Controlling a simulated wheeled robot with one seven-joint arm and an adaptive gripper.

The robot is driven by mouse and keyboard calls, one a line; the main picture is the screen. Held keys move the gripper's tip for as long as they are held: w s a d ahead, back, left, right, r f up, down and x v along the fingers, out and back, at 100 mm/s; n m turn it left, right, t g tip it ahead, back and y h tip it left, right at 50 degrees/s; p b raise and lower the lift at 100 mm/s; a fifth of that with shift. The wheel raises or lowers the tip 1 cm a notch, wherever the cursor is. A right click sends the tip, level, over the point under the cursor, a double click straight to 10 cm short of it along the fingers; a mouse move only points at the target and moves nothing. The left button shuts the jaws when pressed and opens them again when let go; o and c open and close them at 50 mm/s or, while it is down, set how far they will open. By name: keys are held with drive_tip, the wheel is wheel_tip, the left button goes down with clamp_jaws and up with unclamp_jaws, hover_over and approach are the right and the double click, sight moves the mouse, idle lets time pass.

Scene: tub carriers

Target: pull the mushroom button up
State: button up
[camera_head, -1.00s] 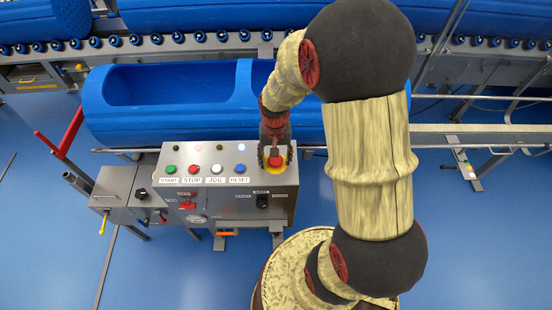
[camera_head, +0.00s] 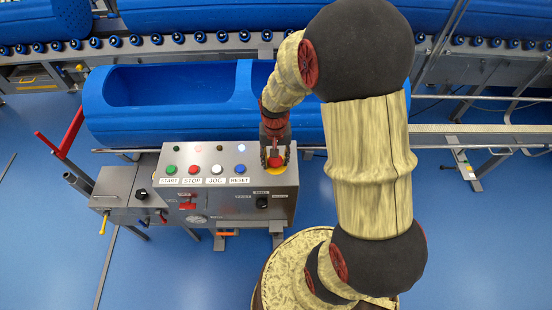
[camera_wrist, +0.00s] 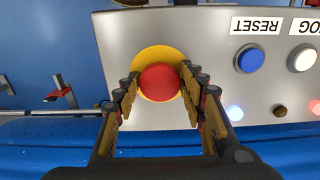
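The red mushroom button (camera_wrist: 160,82) sits on a yellow round plate (camera_wrist: 158,53) at the right end of the grey control panel. In the head view the button (camera_head: 275,161) shows between my fingers, low on the panel's top face. My gripper (camera_wrist: 159,78) has one fingertip on each side of the button's red head. Both fingertips look closed up against its sides, though the contact itself is hard to see. The button's stem is hidden under its head.
The panel (camera_head: 215,205) also carries green, red, white and blue buttons in a row left of the mushroom button; the blue RESET button (camera_head: 239,169) is nearest. A blue tub (camera_head: 150,125) lies just behind the panel.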

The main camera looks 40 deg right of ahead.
drive_tip(key=c, duration=0.6)
drive_tip(key=shift+c, duration=0.4)
drive_tip(key=shift+r+p, duration=0.35)
drive_tip(key=shift+r, duration=0.05)
drive_tip(key=o, duration=1)
drive_tip(key=shift+f, duration=0.1)
drive_tip(key=shift+o, duration=0.7)
drive_tip(key=shift+r+p, duration=3.1)
drive_tip(key=shift+r, duration=1)
drive_tip(key=shift+f, duration=0.1)
